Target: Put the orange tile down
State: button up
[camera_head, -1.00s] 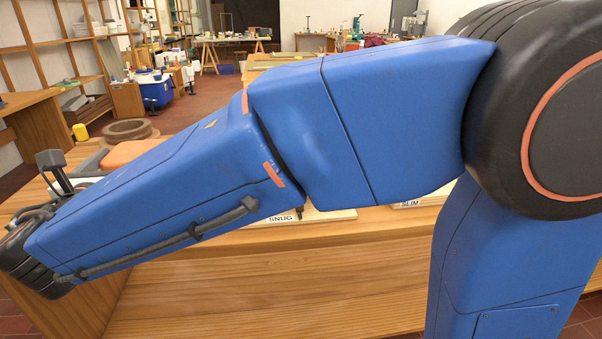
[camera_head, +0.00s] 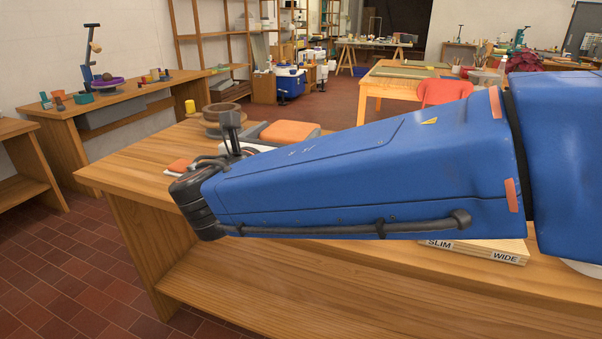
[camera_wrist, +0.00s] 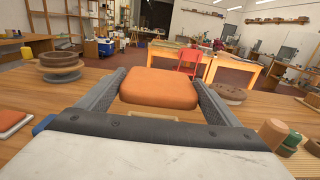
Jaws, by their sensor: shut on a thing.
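My gripper (camera_wrist: 159,84) is shut on the orange tile (camera_wrist: 159,92), a thick, rounded block with one grey finger along each side. In the head view the tile (camera_head: 290,132) shows beyond my forearm, at the bench's far side. It looks level. I cannot tell whether it touches the bench top or hangs just above it. My forearm hides part of the area around it. A second flat orange piece (camera_wrist: 12,119) lies on the bench at the left of the wrist view; it also shows in the head view (camera_head: 179,166).
The wooden bench (camera_head: 130,178) has bare room at its left end. A brown ring-shaped piece (camera_wrist: 58,60) stands left of the tile and a round brown piece (camera_wrist: 229,93) right of it. Several small cylinders (camera_wrist: 272,132) stand at right. A board labelled SLIM and WIDE (camera_head: 480,250) lies near my arm.

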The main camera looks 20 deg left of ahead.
jog(key=shift+f, duration=4.3)
jog(key=o, duration=1.3)
jog(key=shift+f, duration=0.15)
jog(key=shift+c, duration=0.2)
jog(key=shift+s, duration=0.25)
jog(key=s+a, duration=0.1)
jog(key=s, duration=1)
jog(key=shift+s, duration=0.25)
